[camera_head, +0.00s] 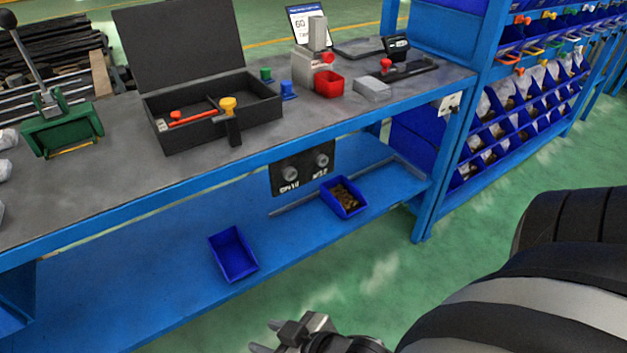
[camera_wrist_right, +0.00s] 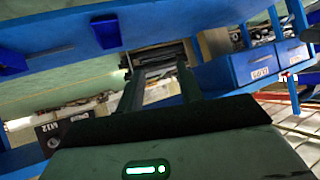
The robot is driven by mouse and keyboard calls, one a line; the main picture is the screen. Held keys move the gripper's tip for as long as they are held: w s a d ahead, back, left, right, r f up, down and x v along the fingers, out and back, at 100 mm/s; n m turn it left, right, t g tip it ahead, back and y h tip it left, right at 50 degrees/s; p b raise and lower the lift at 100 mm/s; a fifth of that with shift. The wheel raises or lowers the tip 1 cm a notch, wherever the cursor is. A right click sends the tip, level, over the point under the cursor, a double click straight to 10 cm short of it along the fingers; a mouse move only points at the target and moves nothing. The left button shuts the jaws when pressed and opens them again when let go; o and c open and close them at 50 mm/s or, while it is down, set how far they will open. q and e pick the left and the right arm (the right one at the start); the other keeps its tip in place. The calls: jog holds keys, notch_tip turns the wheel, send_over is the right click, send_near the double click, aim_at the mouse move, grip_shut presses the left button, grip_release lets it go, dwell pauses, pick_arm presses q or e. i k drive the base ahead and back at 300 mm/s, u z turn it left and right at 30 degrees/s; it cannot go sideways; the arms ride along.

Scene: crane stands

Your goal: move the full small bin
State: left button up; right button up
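The full small bin (camera_head: 343,198) is blue and holds small brown pieces. It sits on the blue lower shelf of the workbench, near its right end. A second small blue bin (camera_head: 232,253) sits on the same shelf further left and looks empty. My right gripper (camera_head: 264,336) is at the bottom of the head view, in front of the shelf and apart from both bins. In the right wrist view its two fingers (camera_wrist_right: 160,85) stand apart with nothing held between them. A blue bin (camera_wrist_right: 105,30) shows there near the top; its contents are hidden. My left gripper is not in view.
The workbench top (camera_head: 110,185) overhangs the shelf and carries an open black case (camera_head: 215,110), a red box (camera_head: 329,83) and a green press (camera_head: 62,128). A blue rack post (camera_head: 452,150) stands right of the shelf.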

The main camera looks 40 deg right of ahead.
aim_at(343, 197)
jog(key=u, duration=0.65)
jog(key=i, duration=0.8)
jog(key=z, duration=2.7)
jog(key=i, duration=0.5)
jog(key=k, duration=0.5)
jog(key=z, duration=1.65)
jog(key=i, duration=1.05)
jog(key=u, duration=3.3)
